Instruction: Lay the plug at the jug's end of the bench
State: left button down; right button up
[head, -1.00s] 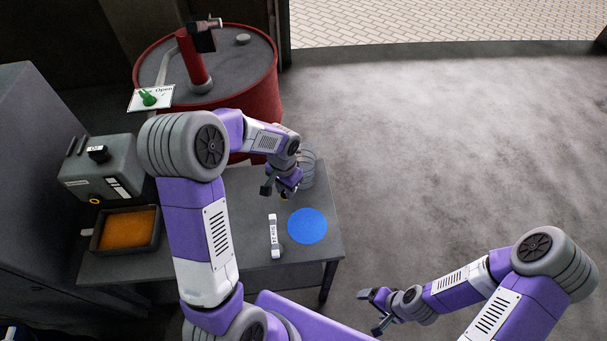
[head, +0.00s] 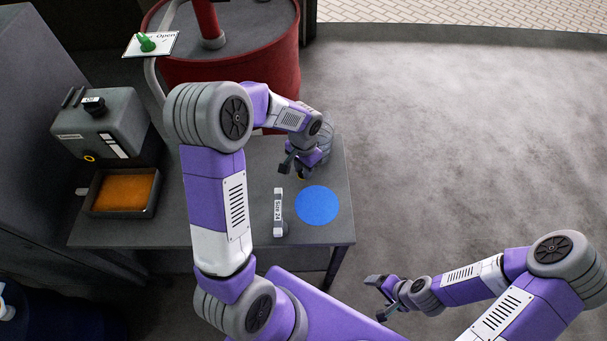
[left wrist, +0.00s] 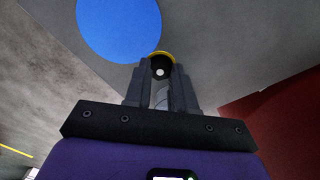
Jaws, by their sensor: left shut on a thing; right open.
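My left gripper (head: 297,174) is over the right part of the bench (head: 240,160), above and left of the blue disc. It is shut on the plug, a small dark piece with a yellow rim. In the left wrist view the plug (left wrist: 160,68) sits between the fingertips, its round end showing a pale centre. In the head view only a speck of yellow shows at the fingertips. A grey ribbed round vessel, apparently the jug (head: 327,125), stands at the bench's back right, partly hidden by my left gripper. My right gripper (head: 378,298) is open and empty, right of the bench over the floor.
A flat blue disc (head: 317,205) and a spanner marked Size 24 (head: 278,213) lie near the bench's front right. At the left are a grey tank (head: 100,125) and an orange-filled tray (head: 122,192). A red drum (head: 240,75) stands behind the bench.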

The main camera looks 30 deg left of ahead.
pick_arm(q)
jog(key=shift+w+f, duration=0.1)
jog(key=shift+f, duration=0.3)
notch_tip(320, 180, down, 6)
jog(key=b, duration=0.5)
jog(key=shift+f, duration=0.15)
jog(key=c, duration=0.9)
grip_release()
jog(key=shift+o, duration=0.2)
